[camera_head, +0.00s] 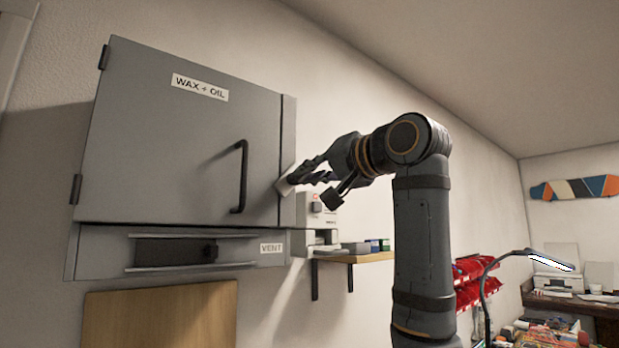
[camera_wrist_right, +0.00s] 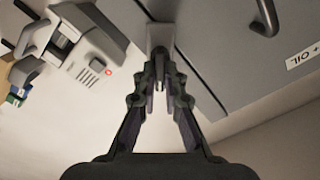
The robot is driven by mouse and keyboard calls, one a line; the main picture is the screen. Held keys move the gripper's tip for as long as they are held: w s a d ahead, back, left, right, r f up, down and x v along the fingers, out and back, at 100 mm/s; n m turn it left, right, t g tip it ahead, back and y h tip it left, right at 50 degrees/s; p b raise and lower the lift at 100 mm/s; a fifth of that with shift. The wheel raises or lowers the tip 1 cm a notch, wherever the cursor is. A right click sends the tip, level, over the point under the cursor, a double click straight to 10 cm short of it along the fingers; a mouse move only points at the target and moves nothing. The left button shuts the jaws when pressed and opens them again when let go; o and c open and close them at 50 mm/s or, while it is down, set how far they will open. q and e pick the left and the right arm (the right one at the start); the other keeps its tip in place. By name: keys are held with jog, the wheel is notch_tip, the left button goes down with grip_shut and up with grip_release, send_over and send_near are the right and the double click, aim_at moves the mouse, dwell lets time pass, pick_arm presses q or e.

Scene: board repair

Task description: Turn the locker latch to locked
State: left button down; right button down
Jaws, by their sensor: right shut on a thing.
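The grey locker (camera_head: 190,130), labelled "WAX + OIL", hangs on the wall at the left of the head view with its door closed. The locker latch (camera_head: 285,186) is a small light-grey tab at the door's right edge, beside the handle. It also shows in the right wrist view (camera_wrist_right: 160,36), at the top middle. My right gripper (camera_head: 301,177) reaches it from the right and is shut on it; the fingertips (camera_wrist_right: 160,78) meet at its near end. The fingers hide part of the latch, so its exact angle is unclear. My left gripper is out of view.
A dark bar handle (camera_head: 241,178) stands out from the door left of the latch. A grey device with a red button (camera_head: 317,213) is close below my right gripper. A wooden shelf (camera_head: 372,257) and a vent panel (camera_head: 90,252) lie lower.

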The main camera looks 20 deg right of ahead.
jog(key=shift+f+m+b, duration=0.15)
jog(key=shift+m+b, duration=1.15)
jog(key=shift+m, duration=3.5)
jog(key=c, duration=1.4)
grip_release()
jog(key=shift+c, duration=0.2)
jog(key=shift+d, duration=0.1)
jog(key=v, duration=1.2)
